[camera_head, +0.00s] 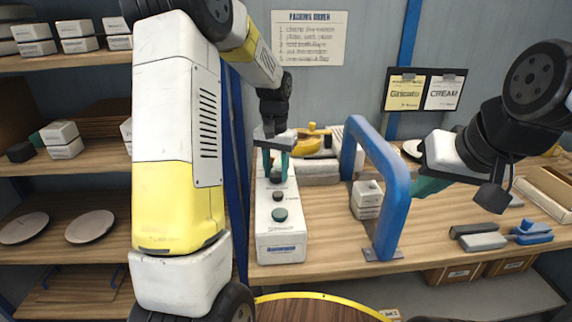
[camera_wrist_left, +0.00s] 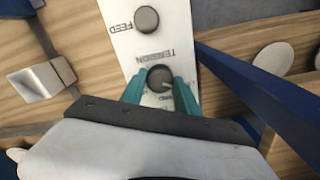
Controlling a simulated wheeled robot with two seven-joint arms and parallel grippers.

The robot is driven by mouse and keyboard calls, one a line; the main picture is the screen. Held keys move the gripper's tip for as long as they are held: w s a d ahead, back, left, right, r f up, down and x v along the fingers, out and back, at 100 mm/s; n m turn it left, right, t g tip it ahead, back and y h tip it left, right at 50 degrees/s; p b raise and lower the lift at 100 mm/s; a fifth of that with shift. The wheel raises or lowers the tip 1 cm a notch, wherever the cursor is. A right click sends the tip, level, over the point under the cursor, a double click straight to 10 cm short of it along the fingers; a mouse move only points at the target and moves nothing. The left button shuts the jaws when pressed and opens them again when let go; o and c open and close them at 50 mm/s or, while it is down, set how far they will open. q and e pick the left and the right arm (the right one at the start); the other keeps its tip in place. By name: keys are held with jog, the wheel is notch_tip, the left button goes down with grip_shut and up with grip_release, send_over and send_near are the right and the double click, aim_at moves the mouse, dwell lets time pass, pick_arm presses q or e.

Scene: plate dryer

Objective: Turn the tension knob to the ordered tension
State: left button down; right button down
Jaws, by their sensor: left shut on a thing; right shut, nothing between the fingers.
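A white control box (camera_head: 282,246) with several dark knobs on its top stands on the workbench. My left gripper (camera_head: 275,176) points down at its far end, with teal fingers shut on a knob. In the left wrist view the tension knob (camera_wrist_left: 159,79) is dark and round, between my two fingertips (camera_wrist_left: 160,92). Its label "TENSION" reads upside down, and a pale mark shows on the knob's face. The scale marks beside it are partly hidden by the fingers. The feed knob (camera_wrist_left: 147,19) sits further along the panel. My right gripper (camera_head: 430,186) is shut and empty, right of the blue arch.
A blue arch (camera_head: 385,190) stands on the bench right of the box, with white blocks (camera_head: 367,199) beside it. A "Packing order" sheet (camera_head: 309,38) and two cards (camera_head: 424,91) hang on the wall. Grey and blue tools (camera_head: 500,237) lie at the right. Shelves stand left.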

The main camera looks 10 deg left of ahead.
aim_at(276, 174)
pick_arm(q)
jog(key=shift+w+n, duration=0.1)
jog(key=shift+n, duration=0.2)
dwell(0.4)
jog(key=c, duration=0.9)
grip_release()
jog(key=shift+r, duration=3.95)
jog(key=s+d+r+t+h, duration=0.1)
jog(key=s+r+t, duration=0.2)
jog(key=s, duration=0.9)
jog(key=s+d+r+t+h, duration=0.1)
jog(key=s+r+t, duration=0.2)
jog(key=s, duration=0.9)
jog(key=shift+s+d+r+n, duration=0.15)
jog(key=shift+d+r+n, duration=0.15)
jog(key=shift+r, duration=0.45)
